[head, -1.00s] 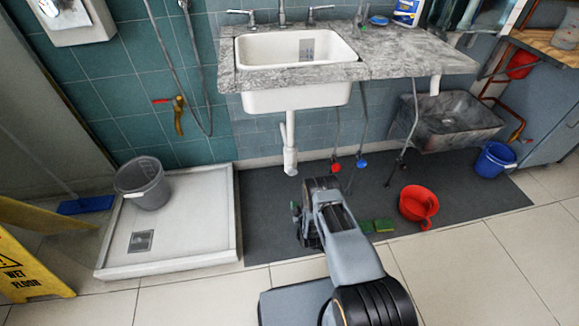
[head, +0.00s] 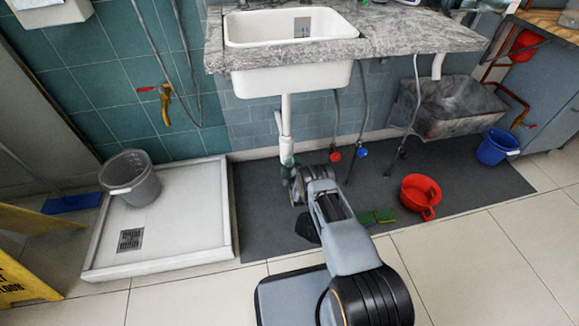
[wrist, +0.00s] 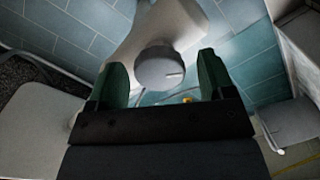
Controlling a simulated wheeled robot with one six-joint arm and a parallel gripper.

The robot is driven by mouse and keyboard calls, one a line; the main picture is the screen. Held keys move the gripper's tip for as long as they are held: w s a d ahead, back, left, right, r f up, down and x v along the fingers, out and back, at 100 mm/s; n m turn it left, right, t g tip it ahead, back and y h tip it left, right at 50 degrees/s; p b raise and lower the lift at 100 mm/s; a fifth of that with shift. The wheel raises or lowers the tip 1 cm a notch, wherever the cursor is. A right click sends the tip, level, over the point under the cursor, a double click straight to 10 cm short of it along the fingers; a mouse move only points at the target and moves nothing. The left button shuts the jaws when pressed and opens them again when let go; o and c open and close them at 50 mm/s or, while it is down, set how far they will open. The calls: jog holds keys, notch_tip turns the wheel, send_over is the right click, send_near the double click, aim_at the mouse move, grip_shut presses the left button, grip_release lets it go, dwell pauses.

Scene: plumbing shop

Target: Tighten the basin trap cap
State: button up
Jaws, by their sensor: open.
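The white basin (head: 291,78) is set in a grey marbled counter, with a white drain pipe (head: 286,118) hanging from its underside. In the head view my gripper is at the lower end of the pipe, largely hidden by my own wrist.
A red valve (head: 335,155) and a blue valve (head: 362,152) with hoses are right of the pipe. A red pot (head: 420,195) and a green sponge (head: 377,217) lie on the dark mat (head: 470,190). A grey bucket (head: 131,178) stands in the white shower tray (head: 170,235) at left.

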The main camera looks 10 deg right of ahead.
jog(key=shift+w, duration=0.6)
jog(key=c, duration=0.9)
